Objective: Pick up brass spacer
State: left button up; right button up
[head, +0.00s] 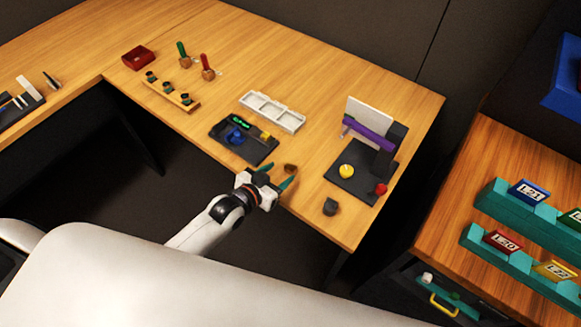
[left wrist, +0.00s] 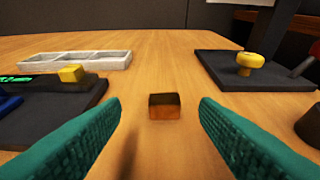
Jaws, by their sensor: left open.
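A small brown, brass-toned block, which I take to be the brass spacer (left wrist: 165,106), lies on the wooden table. It also shows in the head view (head: 291,168), just beyond the fingertips. My left gripper (head: 278,175) is open and empty, low over the table's near edge. In the left wrist view its two teal fingers (left wrist: 160,110) stand wide on either side of the spacer's line, and the spacer appears in the gap, a little ahead, touching neither finger. My right gripper is not in view.
A dark panel (head: 220,141) with a yellow block lies left of the spacer, with a white compartment tray (head: 291,121) behind. A dark stand (head: 345,187) with yellow and red knobs is on the right. A dark knob-like piece (head: 330,207) sits near the edge. Table around the spacer is clear.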

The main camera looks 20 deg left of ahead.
aim_at(291, 167)
pick_arm(q)
jog(key=shift+p+x, duration=0.45)
jog(key=shift+x, duration=2.55)
jog(key=shift+s+d, duration=0.1)
jog(key=shift+d, duration=0.1)
jog(key=c, duration=1)
jog(key=shift+c, duration=0.2)
